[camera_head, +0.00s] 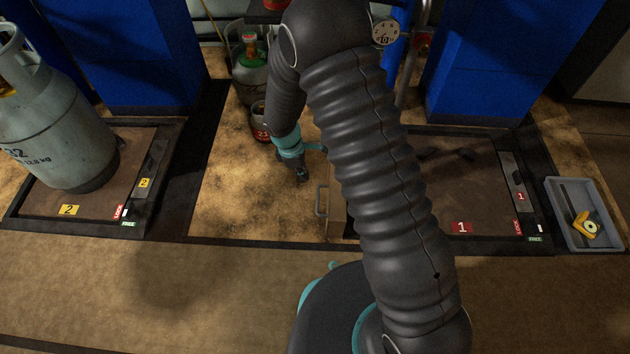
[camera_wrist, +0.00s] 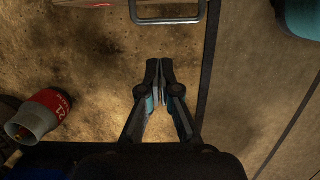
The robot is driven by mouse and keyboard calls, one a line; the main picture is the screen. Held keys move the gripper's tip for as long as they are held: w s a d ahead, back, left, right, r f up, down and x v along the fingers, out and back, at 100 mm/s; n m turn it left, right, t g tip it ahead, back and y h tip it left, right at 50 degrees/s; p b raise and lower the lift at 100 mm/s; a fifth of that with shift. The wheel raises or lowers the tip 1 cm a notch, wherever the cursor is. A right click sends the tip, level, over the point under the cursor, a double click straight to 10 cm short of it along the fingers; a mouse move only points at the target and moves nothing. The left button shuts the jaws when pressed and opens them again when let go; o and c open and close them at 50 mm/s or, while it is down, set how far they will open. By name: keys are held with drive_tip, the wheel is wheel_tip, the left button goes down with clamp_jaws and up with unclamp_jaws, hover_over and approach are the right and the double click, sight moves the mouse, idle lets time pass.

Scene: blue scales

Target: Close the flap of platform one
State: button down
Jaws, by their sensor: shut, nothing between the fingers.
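Platform one (camera_head: 448,198), a brown plate in a dark frame with a red "1" label, is right of my arm in the head view; my arm hides its left part. The flap (camera_head: 337,212), a brownish panel with a metal handle (camera_head: 321,200), shows at the platform's left side, partly behind my arm. I cannot tell its exact angle. My gripper (camera_head: 302,176) is shut and empty, above the floor just left of the flap. In the wrist view, my gripper (camera_wrist: 160,63) points toward the handle (camera_wrist: 168,18) at the top, with a gap between them.
Platform two (camera_head: 100,217) with a large grey gas cylinder (camera_head: 45,125) stands at left. A small red-and-grey canister (camera_wrist: 42,115) is near my gripper. A grey tray (camera_head: 572,236) with a yellow tool (camera_head: 589,226) lies at far right.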

sight(330, 195)
drive_tip(key=d+f, duration=0.1)
drive_tip(key=f, duration=0.2)
drive_tip(key=d+f+b, duration=0.1)
drive_tip(key=d+f, duration=0.1)
drive_tip(key=f, duration=0.1)
drive_tip(key=d+f, duration=0.2)
drive_tip(key=f, duration=0.1)
drive_tip(key=shift+f+b, duration=0.1)
drive_tip(key=shift+b, duration=0.25)
drive_tip(key=shift+s+d, duration=0.1)
drive_tip(key=shift+d, duration=0.4)
drive_tip(key=shift+d, duration=0.1)
